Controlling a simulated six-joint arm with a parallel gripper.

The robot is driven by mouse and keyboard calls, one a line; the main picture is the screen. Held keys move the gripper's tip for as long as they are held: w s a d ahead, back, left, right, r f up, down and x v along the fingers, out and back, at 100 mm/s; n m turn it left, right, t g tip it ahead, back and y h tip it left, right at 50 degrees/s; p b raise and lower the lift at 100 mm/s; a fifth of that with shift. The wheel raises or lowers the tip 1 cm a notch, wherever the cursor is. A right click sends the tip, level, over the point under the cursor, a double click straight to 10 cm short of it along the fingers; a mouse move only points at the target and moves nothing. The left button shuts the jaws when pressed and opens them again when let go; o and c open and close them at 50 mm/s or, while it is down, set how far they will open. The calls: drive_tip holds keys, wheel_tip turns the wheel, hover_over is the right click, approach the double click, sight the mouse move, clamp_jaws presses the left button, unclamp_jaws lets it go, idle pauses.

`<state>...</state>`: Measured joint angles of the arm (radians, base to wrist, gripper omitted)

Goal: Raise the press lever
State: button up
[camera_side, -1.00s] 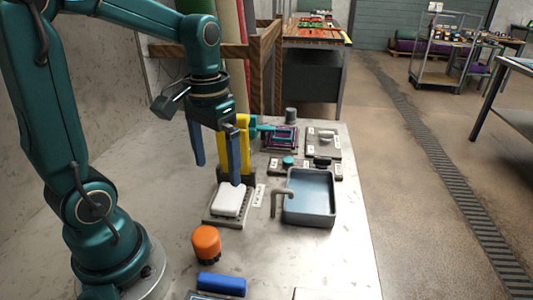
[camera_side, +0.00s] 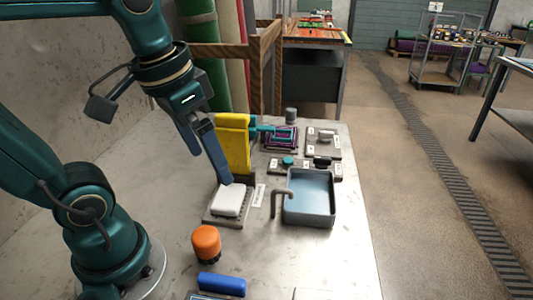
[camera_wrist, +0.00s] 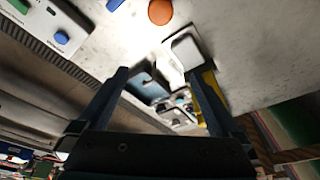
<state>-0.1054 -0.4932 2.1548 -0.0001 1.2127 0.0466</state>
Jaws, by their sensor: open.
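A yellow upright piece (camera_side: 234,145) stands at the back of a grey slatted base (camera_side: 214,217); I take it for the press, but cannot tell which part is its lever. A white block (camera_side: 231,199) lies on the base in front of it. My gripper (camera_side: 211,168) is open, with blue fingers slanting down to the right. One finger is in front of the yellow piece in the side view, its tip near the white block; contact is unclear. In the wrist view the yellow piece (camera_wrist: 211,86) is partly hidden behind the right finger, and the white block (camera_wrist: 185,48) lies beyond the fingers.
A grey basin (camera_side: 312,198) with a bent spout (camera_side: 279,194) is right of the base. A teal bar (camera_side: 262,128) and a purple-framed item (camera_side: 281,139) are behind it. An orange knob (camera_side: 206,243) and blue piece (camera_side: 221,285) are in front. Free tabletop lies left of the base.

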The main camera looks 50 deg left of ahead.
drive_tip(key=shift+s+d+f+m+t, duration=0.4)
drive_tip(key=shift+s+d+f+t, duration=0.4)
drive_tip(key=shift+f+t, duration=0.25)
drive_tip(key=shift+w+f, duration=0.1)
drive_tip(key=shift+w+d+f+t, duration=0.1)
drive_tip(key=shift+w+f+t, duration=0.1)
drive_tip(key=shift+f+t, duration=0.05)
